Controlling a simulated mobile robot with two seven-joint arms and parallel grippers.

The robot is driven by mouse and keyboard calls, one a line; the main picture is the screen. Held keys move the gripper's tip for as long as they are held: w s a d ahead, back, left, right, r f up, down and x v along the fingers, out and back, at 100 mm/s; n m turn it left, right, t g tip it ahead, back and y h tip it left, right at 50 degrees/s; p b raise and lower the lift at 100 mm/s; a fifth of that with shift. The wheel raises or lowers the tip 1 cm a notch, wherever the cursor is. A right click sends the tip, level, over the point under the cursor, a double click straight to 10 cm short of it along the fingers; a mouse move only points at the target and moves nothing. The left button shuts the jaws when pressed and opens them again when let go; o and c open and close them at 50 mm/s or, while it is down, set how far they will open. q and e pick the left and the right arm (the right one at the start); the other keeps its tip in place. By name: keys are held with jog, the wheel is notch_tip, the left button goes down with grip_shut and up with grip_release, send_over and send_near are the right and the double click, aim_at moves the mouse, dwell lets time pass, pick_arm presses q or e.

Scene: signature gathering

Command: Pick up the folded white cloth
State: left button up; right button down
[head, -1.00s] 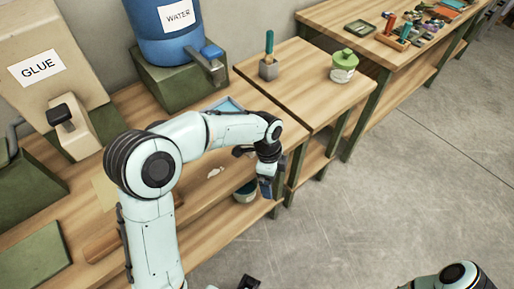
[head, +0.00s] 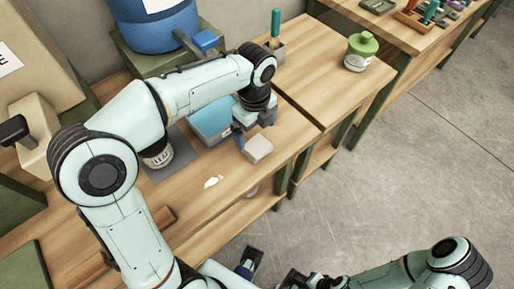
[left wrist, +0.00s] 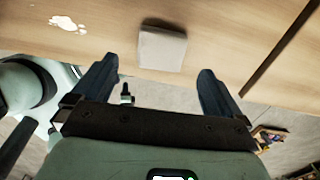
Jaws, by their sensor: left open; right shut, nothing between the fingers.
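The folded white cloth (head: 258,148) lies flat on the wooden bench, near its front edge. In the left wrist view the cloth (left wrist: 162,48) shows as a small pale square beyond and between my fingertips. My left gripper (head: 253,131) is open and empty just behind and above the cloth; its two dark fingers (left wrist: 158,80) stand wide apart. I cannot tell the exact height gap. My right gripper (head: 250,263) is low at the bottom of the head view, away from the bench, shut and empty.
A blue box (head: 211,122) stands behind the cloth, and a labelled jar (head: 158,157) sits on a grey mat. A white spill (head: 212,182) lies on the bench to the left.

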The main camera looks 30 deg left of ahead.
aim_at(256, 145)
pick_arm(q)
notch_tip(256, 145, down, 7)
jog(key=shift+w+f+b, duration=0.15)
jog(key=shift+b, duration=0.35)
jog(key=c, duration=1)
